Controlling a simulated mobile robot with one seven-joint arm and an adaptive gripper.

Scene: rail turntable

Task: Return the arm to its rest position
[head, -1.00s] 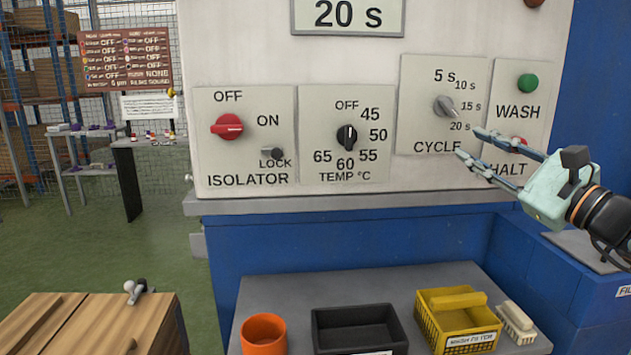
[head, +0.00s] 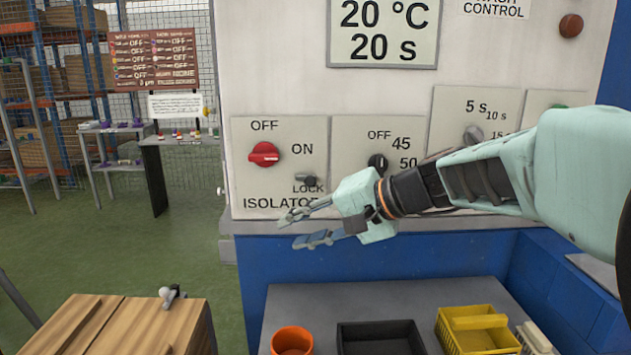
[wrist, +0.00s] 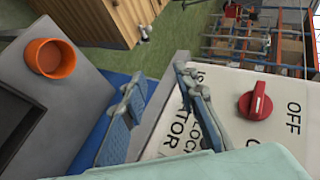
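My gripper (head: 308,228) is in front of the lower edge of the isolator plate in the head view, pointing left, with its fingers apart and nothing between them. The fingers also show in the wrist view (wrist: 160,105), spread and empty. My arm crosses the right half of the head view and hides parts of the temperature and cycle plates. The red isolator knob (head: 264,154) is on the panel above and left of the gripper. It also shows in the wrist view (wrist: 256,101). The display (head: 383,30) reads 20 °C and 20 s.
Below, a grey shelf holds an orange cup (head: 292,341), a black tray (head: 380,338), a yellow basket (head: 476,330) and a pale brush (head: 536,339). A wooden crate (head: 120,325) stands at lower left. The green floor to the left is open.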

